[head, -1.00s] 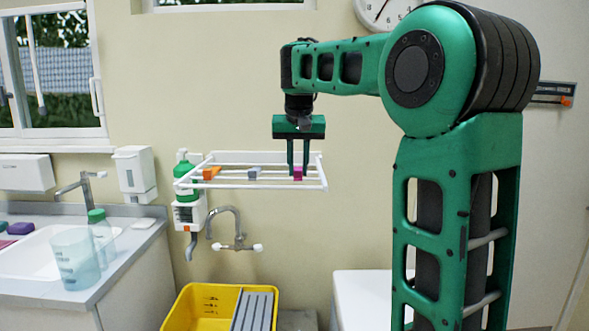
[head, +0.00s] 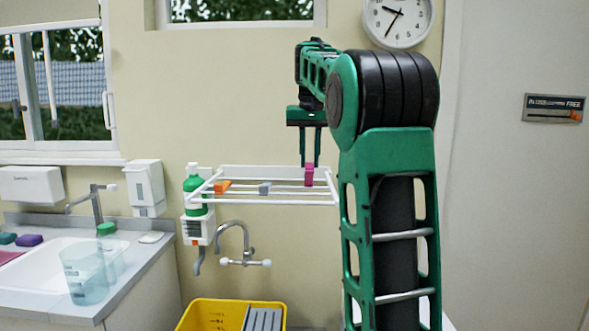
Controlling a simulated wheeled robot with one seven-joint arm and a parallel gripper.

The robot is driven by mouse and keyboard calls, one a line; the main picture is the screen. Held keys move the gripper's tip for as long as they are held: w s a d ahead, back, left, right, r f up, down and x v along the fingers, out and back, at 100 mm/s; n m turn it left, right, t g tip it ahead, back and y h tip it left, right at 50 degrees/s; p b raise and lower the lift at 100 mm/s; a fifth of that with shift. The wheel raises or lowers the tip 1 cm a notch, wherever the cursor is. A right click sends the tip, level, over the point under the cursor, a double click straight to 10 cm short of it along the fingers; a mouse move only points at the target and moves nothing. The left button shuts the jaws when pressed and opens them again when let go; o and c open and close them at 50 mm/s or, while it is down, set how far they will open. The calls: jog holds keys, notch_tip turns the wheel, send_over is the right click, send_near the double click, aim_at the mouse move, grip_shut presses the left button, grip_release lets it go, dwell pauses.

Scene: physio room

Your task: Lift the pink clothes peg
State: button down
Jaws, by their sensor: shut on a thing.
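The pink clothes peg (head: 309,175) is upright at the right part of the white wall rack (head: 262,204). My gripper (head: 310,165) comes down from above, its two dark fingers shut on the top of the peg. The peg overlaps the rack's bars in the picture, and I cannot tell whether it is clear of them. An orange peg (head: 221,187) and a grey-blue peg (head: 265,188) sit on the rack to the left.
A green bottle (head: 194,188) stands at the rack's left end. A tap (head: 238,243) is on the wall below the rack. A yellow bucket (head: 205,315) is beneath. A sink counter (head: 140,262) with a clear cup (head: 85,275) is at left.

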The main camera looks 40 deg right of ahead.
jog(key=shift+w+d+r, duration=0.15)
jog(key=shift+w+d, duration=0.15)
jog(key=shift+w, duration=0.15)
jog(key=shift+w+d+r, duration=0.15)
jog(key=shift+w+d, duration=0.1)
jog(key=shift+w, duration=0.2)
jog(key=w+d, duration=0.3)
jog(key=shift+r, duration=0.1)
jog(key=c, duration=2.4)
grip_release()
jog(key=shift+w+d, duration=0.1)
jog(key=shift+w, duration=0.15)
jog(key=o, duration=0.6)
jog(key=shift+o, duration=1.2)
jog(key=shift+s, duration=0.2)
jog(key=shift+r, duration=0.1)
jog(key=v, duration=0.7)
jog(key=shift+r, duration=0.15)
jog(key=shift+w, duration=0.1)
jog(key=shift+c, duration=0.3)
